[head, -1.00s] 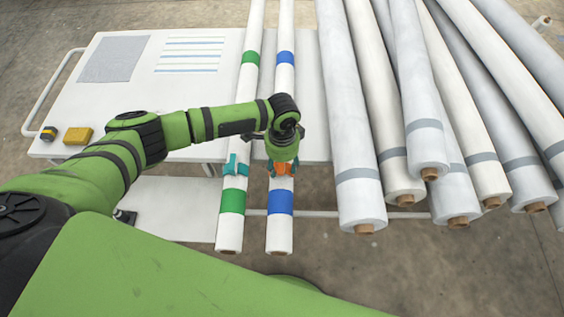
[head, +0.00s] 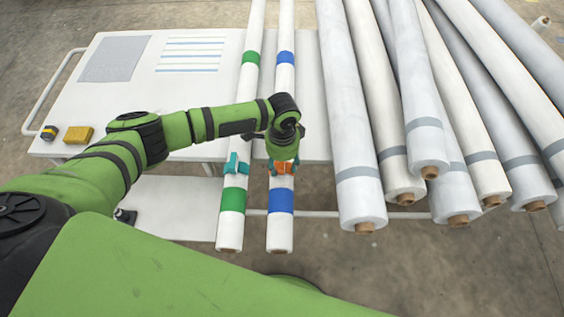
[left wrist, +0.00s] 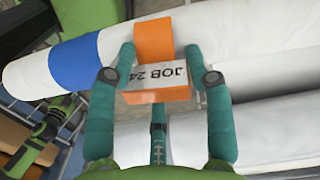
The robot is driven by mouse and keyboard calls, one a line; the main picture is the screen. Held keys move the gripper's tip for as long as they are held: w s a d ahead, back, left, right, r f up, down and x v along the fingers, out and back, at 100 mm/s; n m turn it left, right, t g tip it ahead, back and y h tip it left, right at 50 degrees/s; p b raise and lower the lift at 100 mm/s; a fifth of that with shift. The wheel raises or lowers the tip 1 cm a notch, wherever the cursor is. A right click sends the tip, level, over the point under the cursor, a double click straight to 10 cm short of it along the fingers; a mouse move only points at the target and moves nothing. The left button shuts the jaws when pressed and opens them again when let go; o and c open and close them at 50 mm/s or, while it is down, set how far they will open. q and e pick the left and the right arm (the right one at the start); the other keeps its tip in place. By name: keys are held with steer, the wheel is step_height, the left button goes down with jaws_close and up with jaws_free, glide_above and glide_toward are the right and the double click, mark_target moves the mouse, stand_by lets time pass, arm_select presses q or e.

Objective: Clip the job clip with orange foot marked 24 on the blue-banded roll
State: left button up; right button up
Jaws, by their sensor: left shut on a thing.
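The job clip with the orange foot (left wrist: 155,40) has a white label face (left wrist: 152,72) reading "JOB 24", upside down in the left wrist view. My left gripper (left wrist: 158,72) is shut on it, with a teal finger on each side. In the head view the clip (head: 283,167) is at the near part of the blue-banded roll (head: 280,225), just beyond its near blue band. In the left wrist view the orange foot lies against the white roll (left wrist: 112,45) beside its blue band (left wrist: 77,63). How far it wraps round the roll is hidden. My right gripper is not in view.
A green-banded roll (head: 231,225) lies close on the left, with a teal clip (head: 237,163) on it. Large grey-banded rolls (head: 358,150) crowd the right. The white table (head: 130,100) holds a yellow block (head: 78,135) and has free room.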

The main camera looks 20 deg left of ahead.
arm_select(q)
steer(key=shift+s+f, duration=0.45)
steer(key=shift+f, duration=0.25)
steer(key=shift+c, duration=0.2)
steer(key=o, duration=1.1)
steer(key=shift+w+f, duration=0.15)
steer(key=shift+w, duration=0.25)
steer(key=shift+s+r, duration=0.1)
steer(key=shift+r, duration=0.1)
steer(key=o, duration=0.4)
steer(key=shift+r, duration=0.15)
